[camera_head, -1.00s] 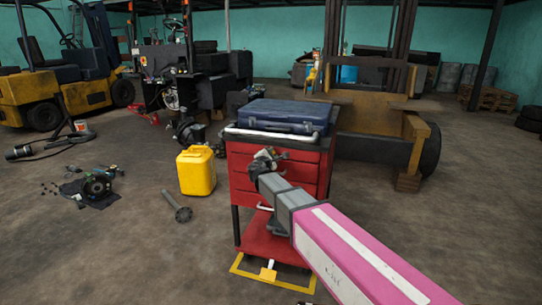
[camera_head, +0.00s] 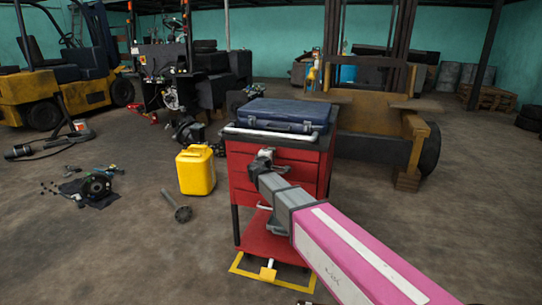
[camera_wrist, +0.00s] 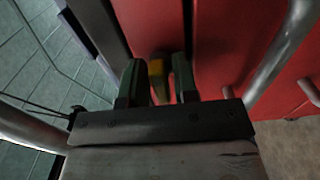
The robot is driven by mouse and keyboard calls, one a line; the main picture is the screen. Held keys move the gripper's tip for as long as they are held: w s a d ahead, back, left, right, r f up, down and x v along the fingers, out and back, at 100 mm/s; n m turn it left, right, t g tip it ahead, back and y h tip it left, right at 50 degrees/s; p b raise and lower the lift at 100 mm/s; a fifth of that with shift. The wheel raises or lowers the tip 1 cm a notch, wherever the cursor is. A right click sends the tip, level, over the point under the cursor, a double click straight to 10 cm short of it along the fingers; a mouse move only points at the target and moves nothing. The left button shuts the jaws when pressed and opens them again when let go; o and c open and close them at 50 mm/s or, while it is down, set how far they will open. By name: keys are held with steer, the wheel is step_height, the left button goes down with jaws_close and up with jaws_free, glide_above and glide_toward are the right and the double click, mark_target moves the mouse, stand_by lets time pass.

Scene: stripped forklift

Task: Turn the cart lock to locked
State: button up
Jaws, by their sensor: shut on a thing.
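The red tool cart (camera_head: 307,170) stands in the middle of the head view, with drawers and a lower shelf. My gripper (camera_head: 263,156) is at the upper drawer fronts. In the wrist view the cart's red front (camera_wrist: 220,45) fills the middle and right. A small yellow piece (camera_wrist: 156,80), which looks like the cart lock, sits between the two fingers of my gripper (camera_wrist: 158,85), and they are shut on it. In the head view the lock is hidden by my gripper. I cannot tell which way the lock is turned.
A blue case (camera_head: 282,115) lies on the cart top. A yellow jerrycan (camera_head: 196,170) stands on the floor left of the cart. A yellow frame (camera_head: 250,275) is on the floor at its foot.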

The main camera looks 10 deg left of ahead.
stand_by(0.4)
steer(key=o, duration=0.7)
steer(key=shift+s, duration=0.1)
steer(key=s, duration=1)
steer(key=shift+s+a, duration=0.3)
steer(key=shift+a, duration=0.1)
